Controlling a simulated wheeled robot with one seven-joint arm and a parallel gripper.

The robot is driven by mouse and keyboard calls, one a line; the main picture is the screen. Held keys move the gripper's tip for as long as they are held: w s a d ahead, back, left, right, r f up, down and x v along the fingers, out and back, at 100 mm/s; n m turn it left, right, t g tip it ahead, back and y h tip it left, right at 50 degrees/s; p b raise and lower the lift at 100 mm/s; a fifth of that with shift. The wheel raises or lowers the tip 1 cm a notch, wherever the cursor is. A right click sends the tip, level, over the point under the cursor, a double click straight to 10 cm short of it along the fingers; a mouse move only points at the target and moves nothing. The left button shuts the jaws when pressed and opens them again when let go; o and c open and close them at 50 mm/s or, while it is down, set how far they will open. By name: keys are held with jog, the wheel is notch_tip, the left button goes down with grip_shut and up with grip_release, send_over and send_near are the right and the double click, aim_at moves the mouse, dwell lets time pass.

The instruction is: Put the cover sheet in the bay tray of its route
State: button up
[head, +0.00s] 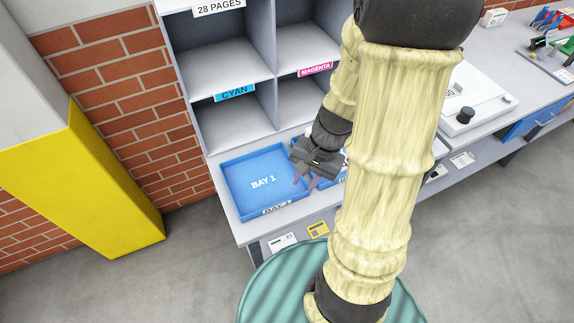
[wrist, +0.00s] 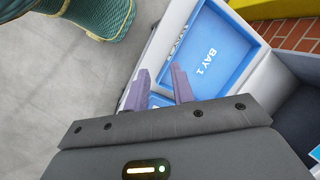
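The blue BAY 1 tray (head: 236,173) lies on the grey bench below the pigeonholes, with nothing visible in it. It also shows in the wrist view (wrist: 225,38). My gripper (head: 306,182) is over the tray's right edge, pointing down. In the wrist view its two purple fingers (wrist: 161,84) are apart, with no sheet seen between them. A second blue tray (head: 342,171) is mostly hidden behind my gripper and arm. A white card (head: 283,242) and a yellow card (head: 318,230) show below the bench's front edge. I cannot tell whether either is the cover sheet.
Pigeonholes labelled CYAN (head: 234,92) and MAGENTA (head: 316,69) stand behind the trays. A yellow block (head: 115,195) and brick wall are at the left. My arm hides the bench's middle. A white device (head: 480,95) and another white card (head: 462,160) are to the right.

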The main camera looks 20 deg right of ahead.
jog(key=w+a+r+n+t+h, duration=0.1)
jog(key=a+r+n+t+h, duration=0.1)
jog(key=n, duration=0.6)
notch_tip(320, 180, up, 4)
jog(key=shift+a+f+n+h, duration=0.25)
jog(key=shift+a+h, duration=0.35)
jog(key=shift+a, duration=0.6)
jog(key=shift+d+r, duration=0.1)
